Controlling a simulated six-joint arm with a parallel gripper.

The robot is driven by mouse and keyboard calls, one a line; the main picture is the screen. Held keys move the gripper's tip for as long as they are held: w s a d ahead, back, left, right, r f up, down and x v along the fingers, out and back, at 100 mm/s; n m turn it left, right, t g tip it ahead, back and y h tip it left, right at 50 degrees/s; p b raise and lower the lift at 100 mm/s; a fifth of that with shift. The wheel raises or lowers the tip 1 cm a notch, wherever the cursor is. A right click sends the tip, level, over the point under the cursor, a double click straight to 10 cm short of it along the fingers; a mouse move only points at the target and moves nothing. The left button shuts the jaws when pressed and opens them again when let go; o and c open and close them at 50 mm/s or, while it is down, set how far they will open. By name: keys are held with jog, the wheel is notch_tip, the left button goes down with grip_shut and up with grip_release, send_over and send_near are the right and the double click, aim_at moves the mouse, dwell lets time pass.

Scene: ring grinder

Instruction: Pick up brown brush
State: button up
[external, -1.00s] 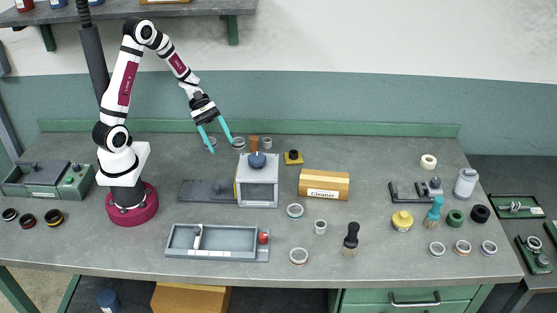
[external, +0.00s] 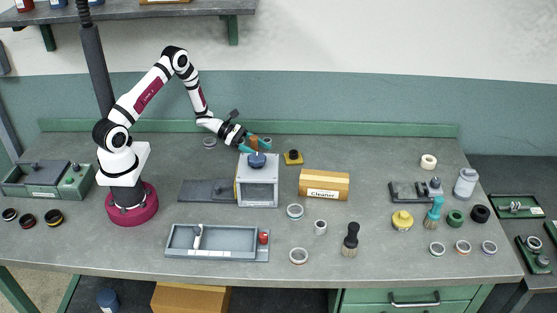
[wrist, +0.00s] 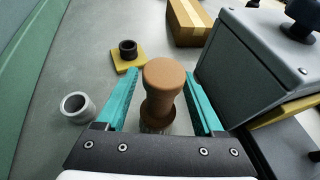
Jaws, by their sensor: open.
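The brown brush (wrist: 163,85) stands upright, handle up, in the wrist view, with its lower end partly hidden by my gripper's body. My gripper (wrist: 160,90) is open, with one teal finger on each side of the brush. A gap shows between the handle and each finger. In the external view my gripper (external: 255,144) is low at the back of the bench, behind the grey box machine. The brush (external: 254,141) shows there only in part, between the fingers.
The grey box machine (wrist: 255,60) with a dark knob stands close to the right finger. A grey ring (wrist: 77,106) lies left of the left finger. A yellow plate (wrist: 128,61) with a black ring and the cardboard-coloured Cleaner box (external: 324,183) lie beyond the brush.

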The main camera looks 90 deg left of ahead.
jog(key=shift+w+d+f, duration=0.1)
jog(key=shift+w, duration=0.25)
grip_shut()
